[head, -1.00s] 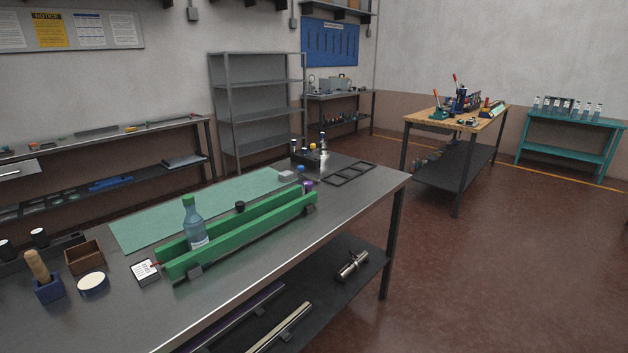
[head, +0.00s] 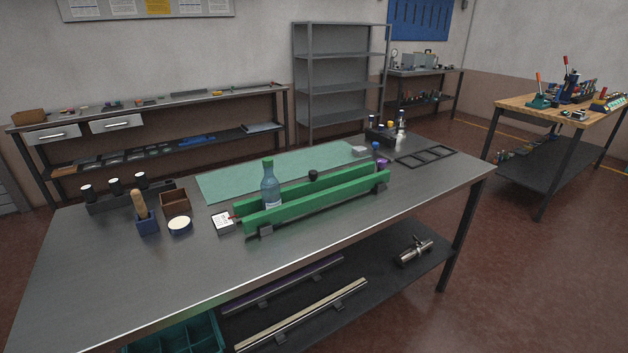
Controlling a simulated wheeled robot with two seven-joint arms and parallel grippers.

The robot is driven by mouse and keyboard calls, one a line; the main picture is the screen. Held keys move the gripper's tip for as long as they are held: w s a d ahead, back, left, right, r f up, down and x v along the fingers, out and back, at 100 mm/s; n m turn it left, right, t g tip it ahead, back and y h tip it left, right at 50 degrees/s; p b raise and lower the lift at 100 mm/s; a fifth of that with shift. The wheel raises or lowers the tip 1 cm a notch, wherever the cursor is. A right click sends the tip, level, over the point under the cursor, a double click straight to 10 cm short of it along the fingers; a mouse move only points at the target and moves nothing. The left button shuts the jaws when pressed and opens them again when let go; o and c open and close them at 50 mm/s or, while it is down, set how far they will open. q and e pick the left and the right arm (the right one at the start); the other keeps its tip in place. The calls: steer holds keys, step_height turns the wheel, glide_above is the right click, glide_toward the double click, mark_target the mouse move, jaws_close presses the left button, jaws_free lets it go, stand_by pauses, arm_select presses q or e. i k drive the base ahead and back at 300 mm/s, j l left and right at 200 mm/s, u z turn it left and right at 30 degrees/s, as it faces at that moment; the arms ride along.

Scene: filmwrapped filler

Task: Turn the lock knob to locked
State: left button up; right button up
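A green two-railed fixture (head: 330,203) lies on the steel workbench (head: 240,285) in the head view. A small black knob (head: 313,175) shows at its back rail; I cannot tell whether it is the lock knob or how it is turned. A clear bluish bottle with a green cap (head: 269,186) stands upright at the fixture's left end, its base hidden by the front rail. A white label card with a red tip (head: 223,222) lies beside that end. Neither of my grippers is in view.
A wooden-handled tool in a blue holder (head: 146,219), a brown box (head: 175,202) and a round white-topped dish (head: 180,225) stand left of the fixture. A green mat (head: 235,182) lies behind it. The bench front is clear. A wood-topped table (head: 545,106) stands right.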

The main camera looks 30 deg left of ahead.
mark_target(382, 163)
steer(key=i+l+u, duration=0.35)
steer(key=l, duration=0.25)
steer(key=i+l+u, duration=0.35)
steer(key=l, duration=0.35)
steer(key=i+l+u, duration=0.2)
steer(key=i+l, duration=0.05)
steer(key=l, duration=0.1)
